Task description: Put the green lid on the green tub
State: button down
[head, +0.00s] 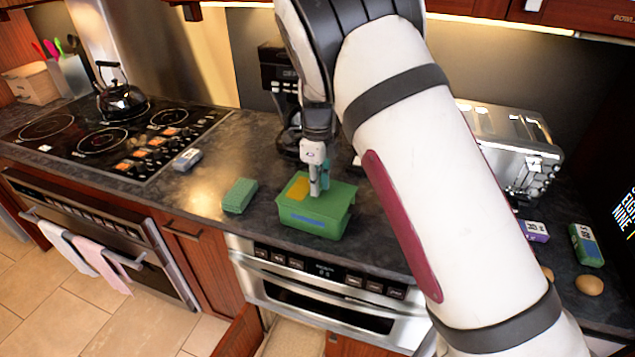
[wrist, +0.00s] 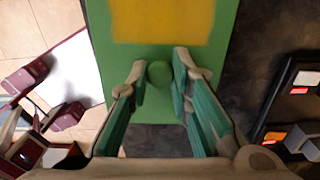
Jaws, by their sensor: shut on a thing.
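The green tub (head: 322,222) stands on the dark counter, with a blue label on its front wall. The green lid (head: 338,193) lies across its top, apparently level, with a yellow patch on it. I cannot tell whether it is fully seated on the rim. My gripper (head: 318,192) points down at the lid from above. In the wrist view, my gripper (wrist: 158,82) has its fingers on either side of the lid's round green knob (wrist: 159,74). It is shut on this knob. The green lid (wrist: 218,25) fills the upper middle there and hides the tub.
A green sponge-like block (head: 240,195) lies left of the tub. A coffee maker (head: 275,75) stands behind, and a toaster (head: 510,140) to the right. Small boxes and eggs (head: 589,285) lie at the right. Below the counter edge are an oven (head: 330,297) and an open drawer (head: 290,338).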

jog(key=c, duration=0.9)
grip_release()
jog(key=shift+r+p, duration=0.35)
jog(key=shift+r, duration=3.15)
